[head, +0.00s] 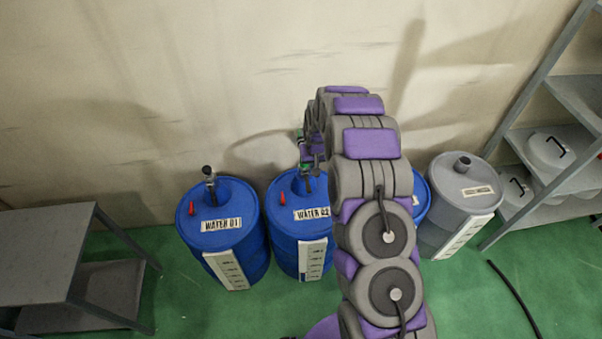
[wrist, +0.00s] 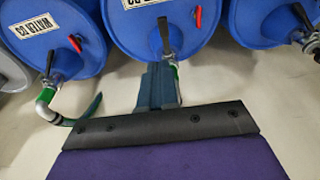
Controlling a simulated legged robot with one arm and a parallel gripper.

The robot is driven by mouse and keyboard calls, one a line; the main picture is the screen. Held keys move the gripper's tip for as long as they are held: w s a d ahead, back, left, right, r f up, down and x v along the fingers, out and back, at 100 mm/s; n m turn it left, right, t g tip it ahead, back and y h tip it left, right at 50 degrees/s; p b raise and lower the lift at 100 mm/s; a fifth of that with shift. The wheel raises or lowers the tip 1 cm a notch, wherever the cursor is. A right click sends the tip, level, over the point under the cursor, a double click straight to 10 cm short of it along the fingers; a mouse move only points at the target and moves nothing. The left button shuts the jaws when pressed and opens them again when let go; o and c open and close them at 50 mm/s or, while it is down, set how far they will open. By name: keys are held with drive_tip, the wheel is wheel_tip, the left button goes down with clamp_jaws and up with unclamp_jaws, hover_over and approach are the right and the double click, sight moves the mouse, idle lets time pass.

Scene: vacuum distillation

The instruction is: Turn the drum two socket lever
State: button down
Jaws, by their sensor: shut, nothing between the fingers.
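The drum marked WATER 02 (head: 285,228) is blue and stands upright, second from the left among the drums. It is the middle drum in the wrist view (wrist: 125,28), where the picture is upside down. A black lever (wrist: 163,32) stands at its top fitting, and a small red lever (wrist: 198,16) sits beside it. My gripper (wrist: 160,72) is shut and empty, with its teal fingers pointing at the black lever's fitting. Whether they touch it I cannot tell. In the head view my arm covers part of this fitting.
Drum WATER 01 (head: 222,238) stands to the left with a similar fitting. Another blue drum (head: 421,196) is mostly behind my arm. A grey drum (head: 458,200) and a shelf rack (head: 530,130) stand right. A grey table (head: 45,250) is left. A wall is close behind.

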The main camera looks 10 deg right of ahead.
drive_tip(key=w+a+f, duration=0.1)
drive_tip(key=w, duration=0.1)
hover_over(308, 187)
drive_tip(key=f, duration=0.8)
drive_tip(key=shift+s+d+b, duration=0.25)
drive_tip(key=shift+d+b, duration=0.05)
drive_tip(key=shift+b, duration=0.1)
drive_tip(key=f, duration=0.3)
drive_tip(key=a+f, duration=0.1)
drive_tip(key=f, duration=0.1)
drive_tip(key=shift+f+b, duration=0.2)
drive_tip(key=shift+b, duration=0.2)
drive_tip(key=shift+s+d+f, duration=0.1)
drive_tip(key=shift+d+f, duration=0.25)
drive_tip(key=shift+s+a, duration=0.1)
drive_tip(key=shift+a, duration=0.1)
